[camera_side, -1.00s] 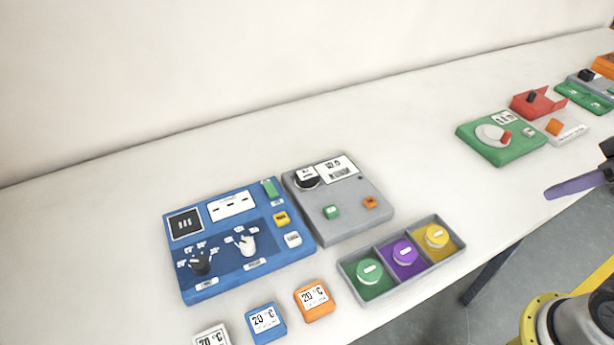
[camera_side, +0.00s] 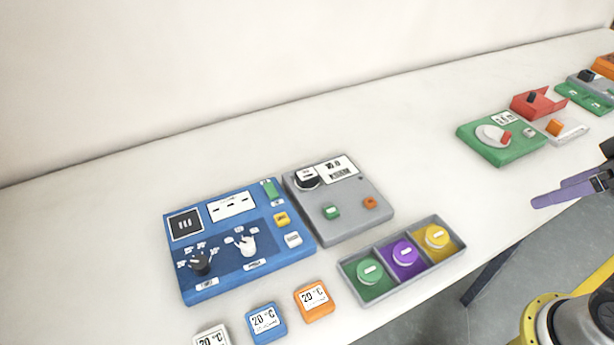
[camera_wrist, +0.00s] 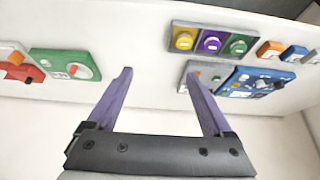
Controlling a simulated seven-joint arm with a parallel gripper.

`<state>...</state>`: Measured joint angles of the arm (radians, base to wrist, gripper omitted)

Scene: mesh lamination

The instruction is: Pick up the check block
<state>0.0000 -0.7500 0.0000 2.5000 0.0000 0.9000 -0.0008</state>
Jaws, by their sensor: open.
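No block carries a readable "check" label, so I cannot tell which one is the check block. Small blocks reading "20 °C" stand at the front of the table: a white one (camera_side: 211,337) cut by the frame edge, a blue one (camera_side: 266,320) and an orange one (camera_side: 314,300). A plain small orange block (camera_side: 554,128) sits on a pale plate at the right. My gripper (camera_wrist: 160,72) has its two purple fingers wide apart with nothing between them. In the side view its purple fingers (camera_side: 570,192) are at the right edge, away from all blocks.
A blue panel (camera_side: 190,292) and a grey device (camera_side: 350,218) stand behind a grey tray (camera_side: 398,284) with green, purple and yellow round pieces. A green device (camera_side: 490,152) and red bracket (camera_side: 540,103) are at the right. The table between the groups is clear.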

